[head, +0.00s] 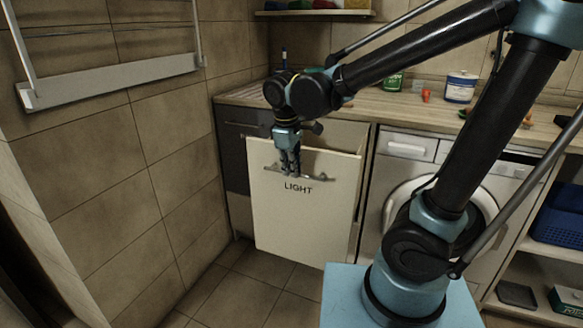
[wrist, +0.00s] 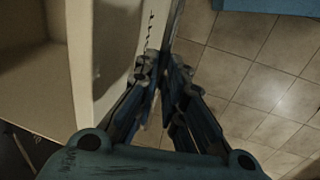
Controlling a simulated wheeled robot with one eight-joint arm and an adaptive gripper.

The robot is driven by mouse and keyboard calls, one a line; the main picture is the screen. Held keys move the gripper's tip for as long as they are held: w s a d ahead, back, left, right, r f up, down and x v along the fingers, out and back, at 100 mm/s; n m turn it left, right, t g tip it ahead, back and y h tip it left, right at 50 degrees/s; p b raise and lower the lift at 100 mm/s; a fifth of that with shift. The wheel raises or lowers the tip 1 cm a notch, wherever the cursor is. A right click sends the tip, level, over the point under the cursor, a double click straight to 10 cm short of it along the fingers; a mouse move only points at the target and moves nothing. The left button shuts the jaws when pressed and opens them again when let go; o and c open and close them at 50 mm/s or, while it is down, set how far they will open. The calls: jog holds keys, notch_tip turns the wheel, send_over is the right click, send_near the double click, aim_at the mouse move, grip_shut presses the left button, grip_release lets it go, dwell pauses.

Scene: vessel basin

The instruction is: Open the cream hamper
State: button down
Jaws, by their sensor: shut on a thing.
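The cream hamper (head: 305,220) is a cream front panel marked "LIGHT", below the wooden counter. Its top edge stands out from the cabinet, with a gap behind it, so it is partly open. A grey bar handle (head: 322,179) runs across its upper part. My gripper (head: 290,172) points down at the handle's left half and is shut on it. In the wrist view my gripper (wrist: 162,80) has its fingers close together beside the cream panel (wrist: 120,50). The fingers hide part of the handle. A pale interior shows left of the panel there.
A dark drawer unit (head: 236,155) stands left of the hamper and a washing machine (head: 410,172) stands right of it. The counter (head: 375,103) carries a blue-and-white tub (head: 461,88) and other small items. A drying rack (head: 110,78) hangs on the left wall. The tiled floor (head: 235,285) in front is clear.

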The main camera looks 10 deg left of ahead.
jog(key=c, duration=1.7)
grip_release()
jog(key=shift+r, duration=0.15)
jog(key=r, duration=0.3)
jog(key=s+r, duration=0.1)
jog(key=r, duration=0.3)
jog(key=s+r, duration=0.1)
jog(key=r, duration=0.3)
jog(key=shift+a+r, duration=0.25)
jog(key=shift+a, duration=0.05)
